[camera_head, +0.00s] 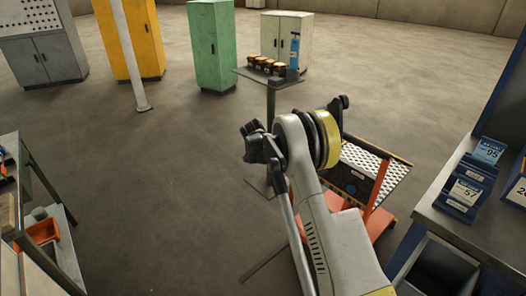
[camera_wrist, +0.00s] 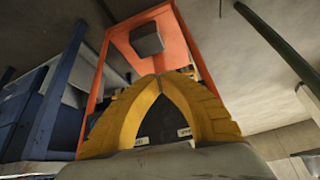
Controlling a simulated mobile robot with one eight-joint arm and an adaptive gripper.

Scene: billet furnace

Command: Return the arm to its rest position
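My arm rises from the bottom centre of the head view to a bend near the middle, beside an orange trolley. My gripper's fingers cannot be made out in the head view. In the wrist view my gripper (camera_wrist: 160,80) shows two yellow fingers that curve together and meet at their tips. Nothing is seen held between them; a dark surface with small white labels shows through the gap behind. An orange frame (camera_wrist: 118,42) with a grey block (camera_wrist: 147,39) fills the view beyond the fingertips.
The orange trolley (camera_head: 379,222) has a perforated plate (camera_head: 392,178). A workbench (camera_head: 447,205) with blue labelled boxes (camera_head: 467,187) stands at right. A small stand (camera_head: 270,79) holds a blue bottle (camera_head: 294,52). Cabinets (camera_head: 212,45) line the back; a shelf bench (camera_head: 42,185) is left. Floor (camera_head: 150,190) between is clear.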

